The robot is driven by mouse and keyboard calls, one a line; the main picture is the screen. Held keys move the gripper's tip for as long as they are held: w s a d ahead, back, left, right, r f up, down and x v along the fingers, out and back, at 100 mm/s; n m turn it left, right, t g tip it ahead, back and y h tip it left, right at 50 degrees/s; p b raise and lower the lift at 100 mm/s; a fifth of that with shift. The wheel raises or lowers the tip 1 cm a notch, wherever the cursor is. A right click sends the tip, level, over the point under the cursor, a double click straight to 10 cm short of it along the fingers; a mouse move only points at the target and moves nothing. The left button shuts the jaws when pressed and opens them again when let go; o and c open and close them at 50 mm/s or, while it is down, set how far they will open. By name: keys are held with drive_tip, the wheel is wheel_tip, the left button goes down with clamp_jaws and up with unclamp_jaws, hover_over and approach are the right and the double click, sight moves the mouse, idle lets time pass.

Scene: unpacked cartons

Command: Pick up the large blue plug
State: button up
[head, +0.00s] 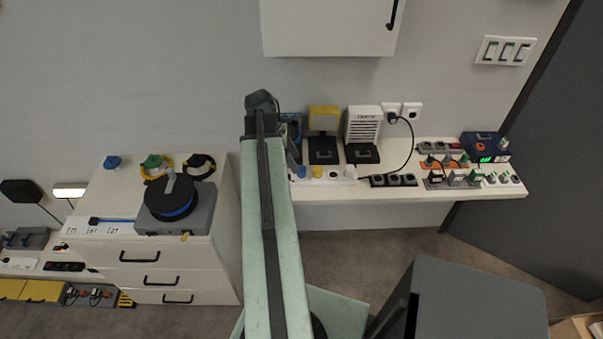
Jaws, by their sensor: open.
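A blue plug (112,162) stands on the white top of the drawer cabinet (160,268), near its back left corner. It is the largest blue plug I can make out, and nothing touches it. A smaller blue piece (301,171) sits on the wall desk, just right of my arm. My arm rises through the middle of the view, right of the cabinet and well away from the large blue plug. I cannot make out my gripper's fingers; the arm hides what lies behind it.
A green plug (153,161) with a yellow cable and a black coiled cable (199,166) lie right of the blue plug. A dark cable reel (172,197) stands in front of them. The desk (425,190) on the right holds chargers, sockets and plugs. Open floor lies below it.

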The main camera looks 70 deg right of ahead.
drive_tip(key=b+x, duration=0.4)
drive_tip(key=x, duration=0.1)
drive_tip(key=shift+w+d+f+b, duration=0.15)
drive_tip(key=shift+b, duration=0.15)
drive_tip(key=shift+r, duration=0.2)
clamp_jaws()
wheel_tip(320, 180, up, 10)
drive_tip(key=p, duration=1)
